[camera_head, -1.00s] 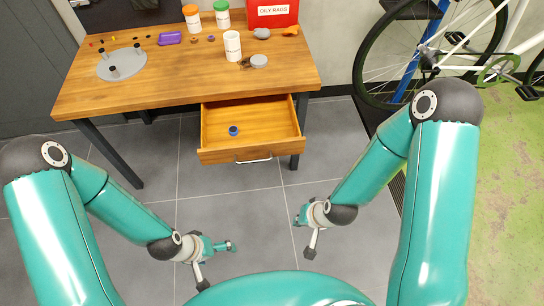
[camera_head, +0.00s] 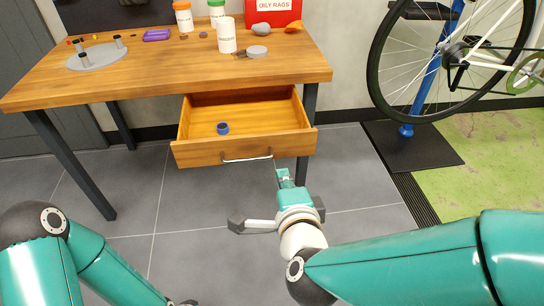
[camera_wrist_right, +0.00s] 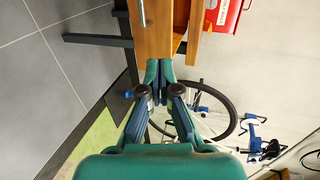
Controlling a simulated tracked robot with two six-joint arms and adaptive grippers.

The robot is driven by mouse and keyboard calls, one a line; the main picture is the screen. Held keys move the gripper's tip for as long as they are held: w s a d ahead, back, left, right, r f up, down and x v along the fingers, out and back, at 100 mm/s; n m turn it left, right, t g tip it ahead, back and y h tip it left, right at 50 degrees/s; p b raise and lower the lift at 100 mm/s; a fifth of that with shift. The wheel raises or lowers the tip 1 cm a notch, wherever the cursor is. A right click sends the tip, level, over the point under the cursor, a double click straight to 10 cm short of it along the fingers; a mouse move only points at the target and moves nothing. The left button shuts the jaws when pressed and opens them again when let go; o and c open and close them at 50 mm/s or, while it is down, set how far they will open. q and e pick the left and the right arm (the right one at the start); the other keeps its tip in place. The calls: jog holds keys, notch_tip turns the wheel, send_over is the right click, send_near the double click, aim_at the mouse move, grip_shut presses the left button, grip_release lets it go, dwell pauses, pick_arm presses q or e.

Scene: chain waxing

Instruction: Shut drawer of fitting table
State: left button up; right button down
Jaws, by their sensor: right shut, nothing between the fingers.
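The fitting table (camera_head: 120,82) has a wooden top and dark legs. Its drawer (camera_head: 243,147) hangs open towards me below the right half of the top, with a pale bar handle on its front. A small blue ring-like item (camera_head: 222,128) lies inside. My right gripper (camera_head: 285,177) is shut and empty, just in front of and below the right part of the drawer front. In the right wrist view its closed fingertips (camera_wrist_right: 159,68) point at wooden surfaces; contact cannot be told.
On the tabletop stand a grey disc (camera_head: 97,55) with pegs, a purple item (camera_head: 157,35), a white cup (camera_head: 227,36), tubs and a red OILY RAGS box (camera_head: 273,12). A bicycle on a blue stand (camera_head: 424,95) is at the right. The grey floor (camera_head: 190,205) before the drawer is open.

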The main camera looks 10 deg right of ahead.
jog(key=p, duration=0.8)
send_near(271, 138)
jog(key=x, duration=0.2)
jog(key=b+x, duration=0.1)
jog(key=x, duration=0.2)
jog(key=shift+w+d+f, duration=0.1)
jog(key=shift+w+f, duration=0.15)
jog(key=shift+f, duration=0.05)
jog(key=shift+w, duration=0.65)
